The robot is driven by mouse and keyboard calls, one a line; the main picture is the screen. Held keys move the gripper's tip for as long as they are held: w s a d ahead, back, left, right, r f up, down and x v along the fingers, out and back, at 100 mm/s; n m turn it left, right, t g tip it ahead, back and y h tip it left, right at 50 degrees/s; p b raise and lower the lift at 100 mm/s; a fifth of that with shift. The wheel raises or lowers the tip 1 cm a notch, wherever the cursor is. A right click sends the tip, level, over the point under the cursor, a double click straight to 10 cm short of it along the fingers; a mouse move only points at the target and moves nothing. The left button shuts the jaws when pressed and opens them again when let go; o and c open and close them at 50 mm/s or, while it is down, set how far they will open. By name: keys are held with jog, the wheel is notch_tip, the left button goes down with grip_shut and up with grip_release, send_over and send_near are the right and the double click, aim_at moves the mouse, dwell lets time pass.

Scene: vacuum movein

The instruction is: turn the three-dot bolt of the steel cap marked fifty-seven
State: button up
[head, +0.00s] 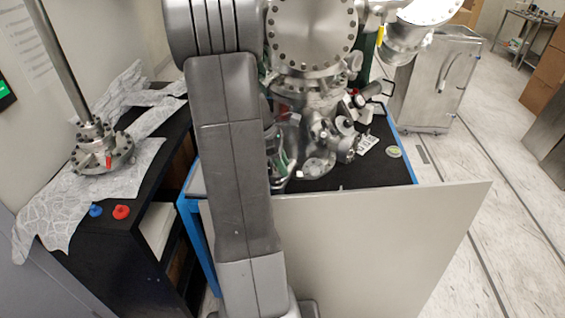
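A steel vacuum chamber (322,125) stands on a black tabletop. It carries a large round steel cap (312,32) with a ring of bolts at the top of the head view. A second round steel cap (432,8) is cut by the top edge, to the right. No number fifty-seven and no three-dot mark can be read on any cap, so I cannot tell which cap or bolt is meant. My grey arm rises in front of the chamber and hides its left side. My gripper is not in view.
At left, a steel flange with a long rod (103,150) stands on crumpled foil (50,190) on a black shelf unit (105,245). A blue knob (95,210) and red knob (121,212) lie there. A pale panel (385,245) fronts the chamber table. Open floor lies at right, near a metal cabinet (437,85).

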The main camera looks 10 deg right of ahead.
grip_shut()
jog(key=shift+m, duration=0.4)
jog(key=shift+w+r+m+g+y+p, duration=0.15)
jog(key=shift+m+g+y+p, duration=0.25)
jog(key=shift+m+p, duration=0.55)
jog(key=m+g, duration=0.1)
jog(key=m, duration=0.1)
jog(key=m+p, duration=0.1)
jog(key=m, duration=0.1)
jog(key=shift+w+d+m+g+y+p, duration=0.1)
jog(key=shift+m+g+y+p, duration=0.2)
jog(key=shift+m+g, duration=0.1)
jog(key=m+y+p, duration=0.1)
jog(key=m, duration=0.2)
jog(key=shift+m+g, duration=0.25)
jog(key=shift+g, duration=0.05)
jog(key=shift+d+m+y, duration=0.1)
jog(key=shift+m+y, duration=0.7)
jog(key=shift+m, duration=0.9)
